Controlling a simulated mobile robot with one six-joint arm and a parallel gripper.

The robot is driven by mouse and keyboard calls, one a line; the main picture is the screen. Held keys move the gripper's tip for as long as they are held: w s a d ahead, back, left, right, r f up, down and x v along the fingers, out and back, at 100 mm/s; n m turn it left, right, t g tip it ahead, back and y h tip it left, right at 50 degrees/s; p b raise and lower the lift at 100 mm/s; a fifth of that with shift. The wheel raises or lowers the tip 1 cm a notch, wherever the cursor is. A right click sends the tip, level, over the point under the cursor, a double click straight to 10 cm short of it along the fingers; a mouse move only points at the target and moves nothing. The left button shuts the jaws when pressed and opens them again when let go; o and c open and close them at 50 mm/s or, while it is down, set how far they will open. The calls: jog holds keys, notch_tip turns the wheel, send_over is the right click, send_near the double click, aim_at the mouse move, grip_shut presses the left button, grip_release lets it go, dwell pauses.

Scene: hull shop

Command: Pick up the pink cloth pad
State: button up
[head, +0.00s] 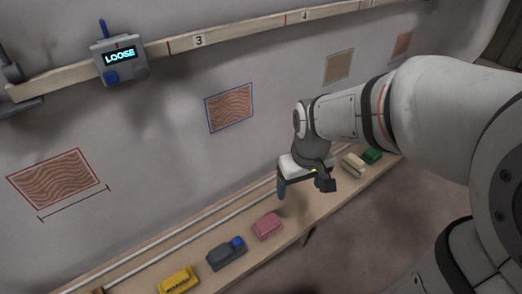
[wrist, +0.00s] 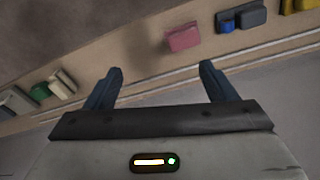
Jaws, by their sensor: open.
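The pink cloth pad (head: 267,226) lies on the wooden shelf, between a grey-blue block and my gripper. In the wrist view the pad (wrist: 182,39) shows beyond the fingertips, right of the midline between them. My gripper (head: 301,186) is above the shelf, to the right of and behind the pad in the head view. Its two blue fingers (wrist: 160,72) are spread apart with nothing between them. The gripper does not touch the pad.
On the shelf (head: 205,245) stand a yellow block (head: 178,280), a grey-blue block with a blue knob (head: 227,254), a cream block (head: 353,164) and a green block (head: 372,156). A small display reading LOOSE (head: 120,57) hangs on the upper rail. Wood-grain patches mark the wall.

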aim_at(267, 221)
jog(key=o, duration=0.4)
jog(key=w+a+f+n+b, duration=0.1)
jog(key=a+f+b, duration=0.1)
jog(key=f, duration=0.4)
jog(key=w+a+f+n+b, duration=0.1)
jog(key=w+a+f+b, duration=0.1)
jog(key=f, duration=0.4)
jog(key=w+a+f+n+g+b, duration=0.1)
jog(key=a+f+b, duration=0.1)
jog(key=f, duration=0.5)
jog(key=shift+w+a+b, duration=0.3)
jog(key=shift+a+b, duration=0.1)
jog(key=shift+b, duration=0.35)
jog(key=shift+o, duration=0.2)
jog(key=shift+a+f+b, duration=0.15)
jog(key=shift+f+b, duration=0.8)
jog(key=shift+f, duration=1.75)
